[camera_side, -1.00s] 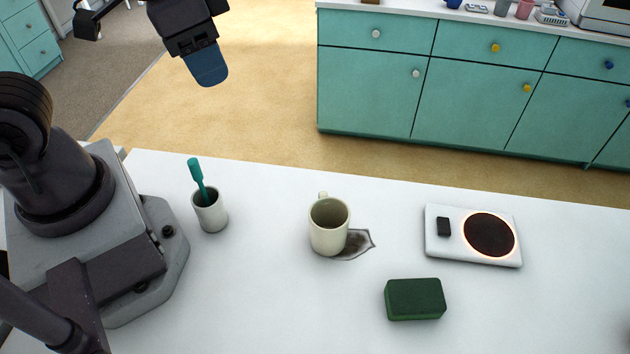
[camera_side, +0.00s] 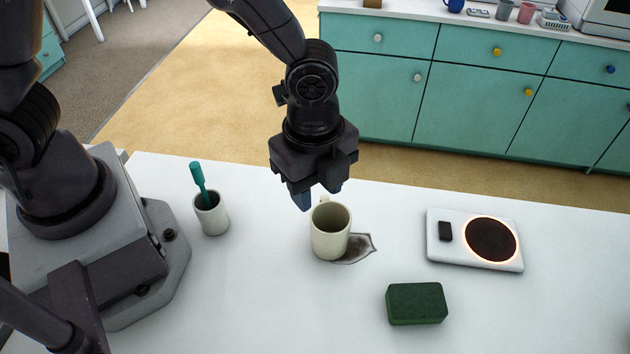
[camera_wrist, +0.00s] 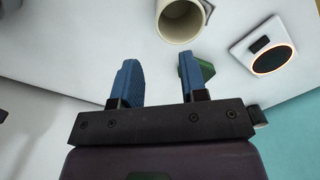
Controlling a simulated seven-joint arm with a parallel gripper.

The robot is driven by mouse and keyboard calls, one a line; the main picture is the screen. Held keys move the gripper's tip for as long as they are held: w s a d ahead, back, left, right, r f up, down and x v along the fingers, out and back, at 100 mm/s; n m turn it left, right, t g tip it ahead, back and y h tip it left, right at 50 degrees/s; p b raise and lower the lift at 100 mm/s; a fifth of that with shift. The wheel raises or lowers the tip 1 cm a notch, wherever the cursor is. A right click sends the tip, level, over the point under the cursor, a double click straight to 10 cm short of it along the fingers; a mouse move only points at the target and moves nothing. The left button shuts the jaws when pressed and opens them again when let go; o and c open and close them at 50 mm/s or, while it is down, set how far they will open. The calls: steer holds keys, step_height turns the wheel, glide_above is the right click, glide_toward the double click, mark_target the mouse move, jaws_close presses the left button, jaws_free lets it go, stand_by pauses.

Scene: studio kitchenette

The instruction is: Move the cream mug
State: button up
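A white hot plate (camera_side: 445,253) with a glowing ring stands to the right. A green sponge (camera_side: 416,303) lies in front. A white cup (camera_side: 211,215) holding a teal-handled tool stands left.

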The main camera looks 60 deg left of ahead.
mark_target(317, 238)
stand_by(0.3)
step_height(317, 238, down, 13)
steer(key=shift+w+r, duration=0.1)
steer(key=shift+w, duration=0.05)
stand_by(0.4)
jaws_close()
